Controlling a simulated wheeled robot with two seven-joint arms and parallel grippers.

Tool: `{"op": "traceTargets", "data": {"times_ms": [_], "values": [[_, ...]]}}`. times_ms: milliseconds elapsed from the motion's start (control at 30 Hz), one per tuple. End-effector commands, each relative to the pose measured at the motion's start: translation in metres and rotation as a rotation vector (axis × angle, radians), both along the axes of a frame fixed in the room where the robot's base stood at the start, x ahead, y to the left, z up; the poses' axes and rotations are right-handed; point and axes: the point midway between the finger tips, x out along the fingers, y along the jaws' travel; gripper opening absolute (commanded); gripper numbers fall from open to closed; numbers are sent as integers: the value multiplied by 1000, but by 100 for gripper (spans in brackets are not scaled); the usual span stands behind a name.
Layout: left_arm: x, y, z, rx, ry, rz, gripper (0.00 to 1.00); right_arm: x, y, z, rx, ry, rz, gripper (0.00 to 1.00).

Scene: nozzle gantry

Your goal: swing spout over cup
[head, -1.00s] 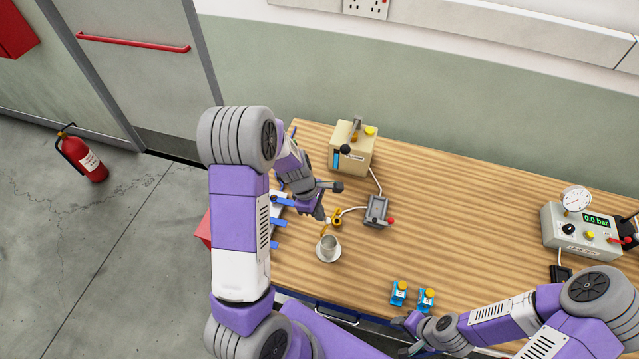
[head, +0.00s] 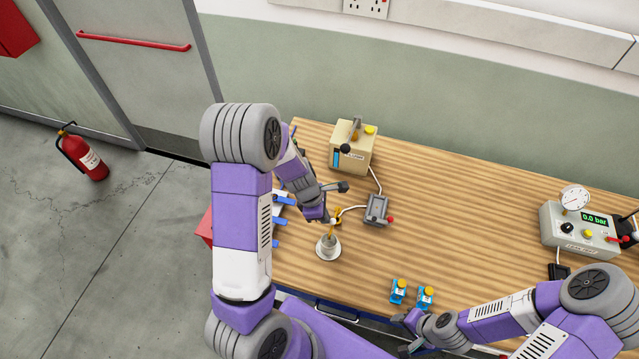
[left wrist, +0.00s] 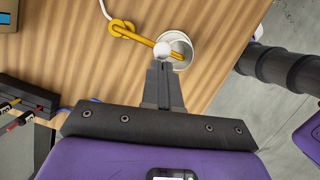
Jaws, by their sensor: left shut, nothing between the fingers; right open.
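The yellow spout (left wrist: 139,38) reaches from its ring-shaped pivot to the cup in the left wrist view. Its white tip (left wrist: 164,49) lies over the near left part of the cup's opening. The metal cup (left wrist: 183,46) is upright; in the head view the cup (head: 327,247) stands on a pale round base on the bench. My left gripper (left wrist: 164,66) is shut and empty, its fingertips right beside the spout tip; whether they touch I cannot tell. My right gripper (head: 405,335) is open and empty at the bench's front edge.
A grey box with a red knob (head: 377,210) is beside the spout, and a beige unit (head: 351,147) stands behind. Two blue parts with yellow tops (head: 398,291) lie near the front edge. A gauge box (head: 580,231) is at right. The middle bench is clear.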

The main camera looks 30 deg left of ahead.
Motion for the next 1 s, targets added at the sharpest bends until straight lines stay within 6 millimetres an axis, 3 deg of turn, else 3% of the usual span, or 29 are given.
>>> {"op": "traceTargets", "data": {"times_ms": [233, 400, 700, 1000], "values": [[-2, 7, 2, 0, 1, -1, 0, 0, 0, 1, 0, 0, 0, 43], [-8, 32, 9, 1, -1, -4, 0, 0, 0, 6, 0, 0, 0, 43], [-16, 49, 75, 0, -6, -13, 0, 0, 0, 23, 0, 0, 0, 43], [-21, 59, 103, 0, -2, -11, 0, 0, 0, 29, 0, 0, 0, 43]]}}
